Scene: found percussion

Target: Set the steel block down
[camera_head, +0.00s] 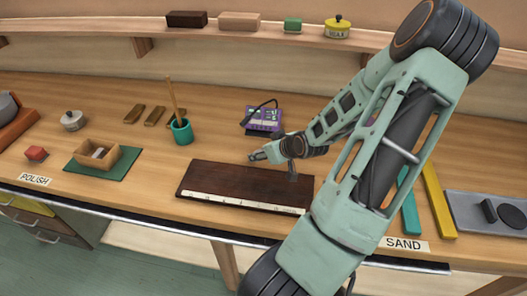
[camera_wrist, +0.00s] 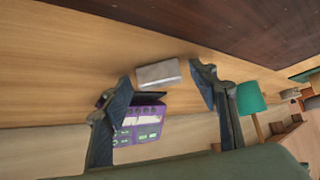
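The steel block (camera_wrist: 158,73) is a small pale grey bar in the wrist view. It appears against the light wooden counter, between the dark board and the purple device. My gripper (camera_wrist: 162,77) is open, with one finger on each side of the block and a gap on both sides. I cannot tell for sure whether the block's underside touches the counter. In the head view my gripper (camera_head: 268,155) is low over the counter at the back edge of the dark board, and I cannot clearly make out the block there.
The dark board (camera_head: 235,180) with a pale strip lies in front of my gripper. The purple device (camera_head: 265,119) stands behind it. A teal cup (camera_head: 181,132) with a stick is to the left. Blue and yellow bars (camera_head: 438,200) lie to the right near the SAND label.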

